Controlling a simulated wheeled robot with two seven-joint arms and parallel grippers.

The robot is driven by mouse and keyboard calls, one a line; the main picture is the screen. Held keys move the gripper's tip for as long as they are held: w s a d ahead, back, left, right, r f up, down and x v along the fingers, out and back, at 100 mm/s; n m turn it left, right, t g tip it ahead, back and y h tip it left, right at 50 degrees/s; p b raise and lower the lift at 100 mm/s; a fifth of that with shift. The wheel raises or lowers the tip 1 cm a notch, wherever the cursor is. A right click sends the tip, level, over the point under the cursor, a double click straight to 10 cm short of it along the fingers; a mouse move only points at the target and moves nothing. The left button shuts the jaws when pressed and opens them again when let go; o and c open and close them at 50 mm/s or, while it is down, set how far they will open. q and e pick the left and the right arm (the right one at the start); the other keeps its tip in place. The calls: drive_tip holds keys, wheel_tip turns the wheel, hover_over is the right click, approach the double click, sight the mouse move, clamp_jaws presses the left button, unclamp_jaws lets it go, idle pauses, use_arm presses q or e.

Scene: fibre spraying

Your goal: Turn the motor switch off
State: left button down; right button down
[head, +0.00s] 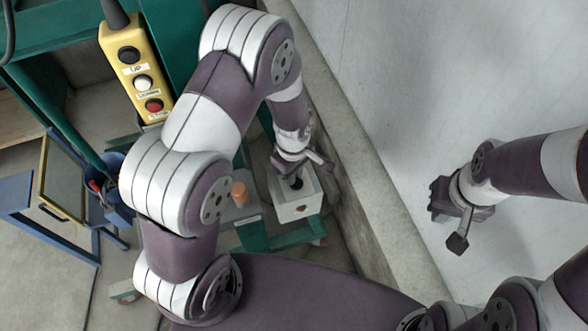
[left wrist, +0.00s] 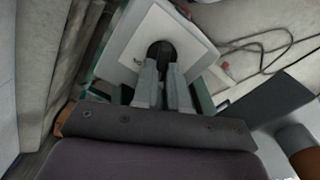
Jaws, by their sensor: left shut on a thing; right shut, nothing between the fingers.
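The motor switch is a black knob (left wrist: 161,52) on a pale square box (head: 297,206), in the middle of the head view. My left gripper (head: 297,178) reaches down to the box from above. In the left wrist view its two fingers (left wrist: 165,75) are closed about the black knob, which sits near the middle of the box's pale face. The fingers hide part of the knob, and I cannot tell its turned position. My right gripper (head: 455,225) is shut and empty, over the pale surface at the right.
A yellow pendant (head: 135,70) with black, white and red buttons hangs at the upper left. A green frame (head: 185,40) stands behind it. An orange cylinder (head: 239,192) is left of the box. A blue-framed cart (head: 50,215) stands at left. A concrete ledge (head: 345,150) runs right of the box.

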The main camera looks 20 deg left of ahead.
use_arm(q)
drive_tip(key=shift+r+n, duration=0.1)
drive_tip(key=shift+n, duration=0.8)
drive_tip(key=c, duration=1.2)
unclamp_jaws()
drive_tip(key=shift+o, duration=0.2)
wheel_tip(320, 180, up, 13)
drive_tip(key=shift+b, duration=0.35)
drive_tip(key=shift+f, duration=0.2)
